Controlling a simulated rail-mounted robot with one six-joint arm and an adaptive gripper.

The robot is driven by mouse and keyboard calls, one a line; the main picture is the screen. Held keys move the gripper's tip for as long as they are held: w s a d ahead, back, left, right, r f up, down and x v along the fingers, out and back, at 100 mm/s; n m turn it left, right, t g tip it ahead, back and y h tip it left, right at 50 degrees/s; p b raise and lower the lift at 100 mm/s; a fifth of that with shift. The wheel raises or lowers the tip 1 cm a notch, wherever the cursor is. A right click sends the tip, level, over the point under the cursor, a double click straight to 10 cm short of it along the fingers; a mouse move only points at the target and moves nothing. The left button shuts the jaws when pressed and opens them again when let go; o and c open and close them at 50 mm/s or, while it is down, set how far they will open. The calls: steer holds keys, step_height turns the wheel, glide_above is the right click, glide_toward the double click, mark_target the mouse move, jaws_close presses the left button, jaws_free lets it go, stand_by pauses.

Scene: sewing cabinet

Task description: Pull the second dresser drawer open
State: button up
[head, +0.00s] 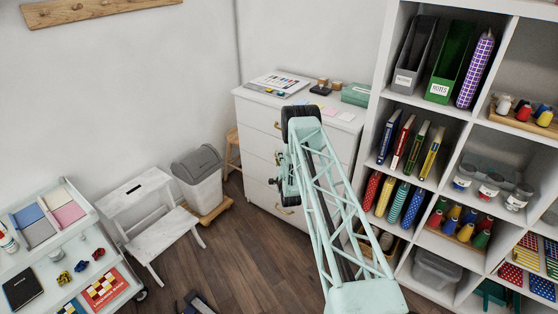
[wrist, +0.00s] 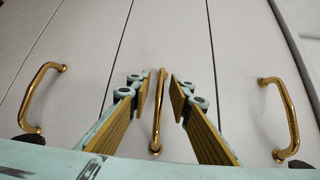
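The white dresser (head: 254,125) stands in the corner, with its drawer fronts flush and closed as far as I can see. Brass handles show on it, including an upper one (head: 277,126) and a lower one (head: 284,210). In the wrist view, three drawer fronts lie side by side, each with a brass handle. My gripper (wrist: 161,95) is open, with one yellow-padded finger on each side of the middle handle (wrist: 160,115). Gaps show between the fingers and the handle. In the head view, my arm hides part of the dresser front and the fingertips are hard to make out.
Papers (head: 280,82) and a green box (head: 356,94) lie on the dresser top. A grey bin (head: 198,178) and a white step stool (head: 155,222) stand left of the dresser. A full shelf unit (head: 385,60) stands close on the right. Some floor (head: 235,265) in front is clear.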

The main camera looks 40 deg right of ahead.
steer(key=shift+w+d, duration=0.1)
steer(key=shift+w, duration=0.05)
steer(key=shift+c, duration=0.3)
jaws_close()
